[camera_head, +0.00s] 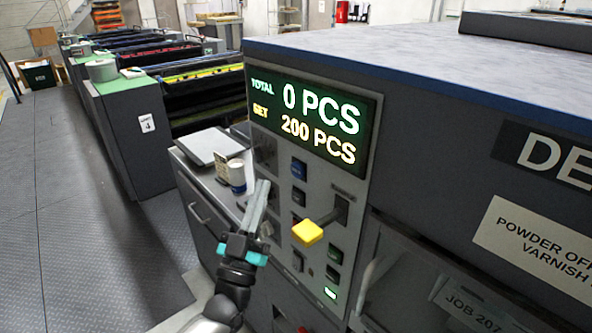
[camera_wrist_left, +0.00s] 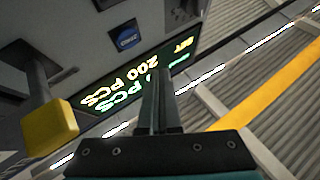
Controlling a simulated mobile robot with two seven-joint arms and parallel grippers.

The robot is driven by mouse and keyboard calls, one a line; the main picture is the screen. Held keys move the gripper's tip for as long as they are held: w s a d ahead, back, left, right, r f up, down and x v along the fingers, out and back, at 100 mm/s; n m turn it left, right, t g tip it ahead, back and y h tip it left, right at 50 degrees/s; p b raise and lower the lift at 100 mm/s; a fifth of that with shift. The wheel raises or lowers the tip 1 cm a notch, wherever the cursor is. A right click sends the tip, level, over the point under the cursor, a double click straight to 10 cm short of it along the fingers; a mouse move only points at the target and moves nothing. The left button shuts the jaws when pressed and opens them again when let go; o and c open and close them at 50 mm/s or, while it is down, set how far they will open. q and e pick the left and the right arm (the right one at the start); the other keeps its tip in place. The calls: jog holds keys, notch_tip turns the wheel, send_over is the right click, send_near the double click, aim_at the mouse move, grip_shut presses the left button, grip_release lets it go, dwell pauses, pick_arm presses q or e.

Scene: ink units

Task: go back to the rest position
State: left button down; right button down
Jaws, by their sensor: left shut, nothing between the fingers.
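My left gripper (camera_head: 262,187) is shut and empty in front of the grey control panel (camera_head: 283,176), its fingers pointing up. It also shows shut in the left wrist view (camera_wrist_left: 160,75), below the display. A yellow lever knob (camera_head: 307,232) sits just right of the gripper in the head view, apart from it; the knob also shows at the left of the left wrist view (camera_wrist_left: 50,127). The lit display (camera_head: 312,118) above reads TOTAL 0 PCS and SET 200 PCS. My right gripper is not in view.
A side counter (camera_head: 205,178) with a paper stack and a small tin (camera_head: 236,176) stands left of the panel. The large dark machine body (camera_head: 440,150) fills the right. A row of printing units (camera_head: 125,120) runs back at left. The floor aisle (camera_head: 75,220) at left is clear.

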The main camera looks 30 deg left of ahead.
pick_arm(q)
jog(key=s+d+f+m+g+h+b, duration=0.15)
jog(key=f+g+b, duration=0.25)
jog(key=f, duration=1.4)
jog(key=s+d+f+m+g+h+b, duration=0.1)
jog(key=d+f+m+g+h+b, duration=0.3)
jog(key=f, duration=1.3)
jog(key=s+f+n+g+b, duration=0.1)
jog(key=s+f+g, duration=0.1)
jog(key=s+f, duration=0.35)
jog(key=s+f+g+y+b, duration=0.1)
jog(key=s+f+g+b, duration=0.15)
jog(key=f, duration=0.65)
jog(key=s+f+n+g, duration=0.1)
jog(key=s+f+g, duration=0.25)
jog(key=f, duration=0.45)
jog(key=s+d+f+g+b, duration=0.1)
jog(key=s+f+g+b, duration=0.1)
jog(key=s+f, duration=0.3)
jog(key=s+d+f+g+b, duration=0.1)
jog(key=s+f+g, duration=0.2)
jog(key=s, duration=0.9)
jog(key=s+d+f+g+b, duration=0.1)
jog(key=s+f+g+b, duration=0.1)
jog(key=s+f, duration=0.6)
jog(key=shift+s+d+f+m+g+y+b, duration=0.25)
jog(key=shift+m+g+y+b, duration=0.1)
jog(key=shift+g+y, duration=0.15)
jog(key=shift+w, duration=0.15)
